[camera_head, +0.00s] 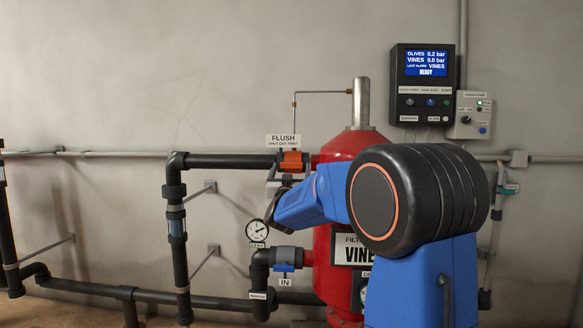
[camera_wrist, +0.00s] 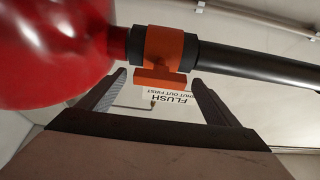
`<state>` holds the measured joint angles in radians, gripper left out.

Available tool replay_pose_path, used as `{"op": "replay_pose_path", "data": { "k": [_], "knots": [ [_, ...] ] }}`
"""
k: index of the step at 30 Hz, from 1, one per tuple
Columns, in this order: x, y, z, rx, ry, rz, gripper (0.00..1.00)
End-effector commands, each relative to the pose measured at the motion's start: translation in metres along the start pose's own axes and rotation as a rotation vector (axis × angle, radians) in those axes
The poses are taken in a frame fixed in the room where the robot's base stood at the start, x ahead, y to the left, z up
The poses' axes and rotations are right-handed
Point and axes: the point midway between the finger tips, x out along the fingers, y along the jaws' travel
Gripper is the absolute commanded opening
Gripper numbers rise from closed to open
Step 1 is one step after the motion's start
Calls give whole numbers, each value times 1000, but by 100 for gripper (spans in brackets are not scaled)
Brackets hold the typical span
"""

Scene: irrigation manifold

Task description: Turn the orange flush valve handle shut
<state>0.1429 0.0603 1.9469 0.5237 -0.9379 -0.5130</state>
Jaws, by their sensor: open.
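The orange flush valve (camera_head: 291,158) sits on the black pipe beside the red filter tank, under the FLUSH sign. In the wrist view, its orange body (camera_wrist: 165,45) clasps the pipe, and the orange handle (camera_wrist: 160,79) is a short bar lying roughly along the pipe. My gripper (camera_wrist: 160,82) is open. Its two dark fingers stand on either side of the handle, with a gap at both sides; I cannot tell if the tips reach past it. In the head view my gripper (camera_head: 279,183) is just below the valve, partly hidden by my arm.
The red tank (camera_head: 340,147) is close to the valve; it also fills the upper left of the wrist view (camera_wrist: 50,45). The FLUSH sign (camera_head: 283,141) is above. A gauge (camera_head: 257,230) and a blue-handled IN valve (camera_head: 285,267) are below. A control panel (camera_head: 425,85) hangs on the wall.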

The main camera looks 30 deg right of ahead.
Motion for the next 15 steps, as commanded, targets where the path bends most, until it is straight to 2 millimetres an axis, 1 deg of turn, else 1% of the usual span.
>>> {"op": "replay_pose_path", "data": {
  "k": [1,3,6,10,15],
  "knots": [
    [7,0,1,0,-1,0,84],
    [15,0,0,0,0,1,84],
    [23,0,0,0,0,1,84],
    [28,0,0,0,-1,0,84],
    [28,0,0,0,-1,0,84]
  ]
}}
